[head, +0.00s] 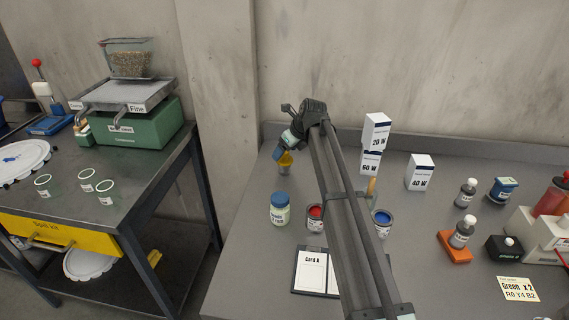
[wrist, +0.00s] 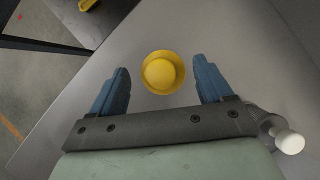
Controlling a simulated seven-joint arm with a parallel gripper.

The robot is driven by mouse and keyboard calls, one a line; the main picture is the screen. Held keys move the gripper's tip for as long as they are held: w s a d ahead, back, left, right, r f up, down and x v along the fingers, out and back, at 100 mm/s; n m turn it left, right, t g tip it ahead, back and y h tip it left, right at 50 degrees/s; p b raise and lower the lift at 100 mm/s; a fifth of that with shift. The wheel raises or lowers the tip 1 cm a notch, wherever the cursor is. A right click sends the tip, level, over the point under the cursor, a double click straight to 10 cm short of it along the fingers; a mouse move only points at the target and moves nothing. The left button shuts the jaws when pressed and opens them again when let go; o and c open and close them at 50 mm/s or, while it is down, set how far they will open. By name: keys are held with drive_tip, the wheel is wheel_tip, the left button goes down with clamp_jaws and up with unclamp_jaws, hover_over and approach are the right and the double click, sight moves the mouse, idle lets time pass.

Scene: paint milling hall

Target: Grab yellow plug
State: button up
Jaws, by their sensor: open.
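The yellow plug (wrist: 163,72) is a round, cup-like yellow piece with a raised rim, seen from above in the wrist view. It lies between the tips of my gripper (wrist: 160,66), with a gap to the blue finger on each side. In the head view my gripper (head: 283,147) is at the back left of the grey table, and the yellow plug (head: 286,159) shows just below its fingers, partly covered by them. The fingers are apart and hold nothing. What is under the plug is hard to make out.
A blue-lidded jar (head: 280,209), a red paint can (head: 315,217) and a blue paint can (head: 382,222) stand in front of my gripper. White lamp boxes (head: 420,173) stand to the right. The left table edge is close; the wrist view shows a white-tipped knob (wrist: 289,141) at right.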

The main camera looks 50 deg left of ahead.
sight(285, 162)
drive_tip(key=shift+x, duration=2)
drive_tip(key=shift+d, duration=0.15)
drive_tip(key=shift+c, duration=0.4)
drive_tip(key=c, duration=0.9)
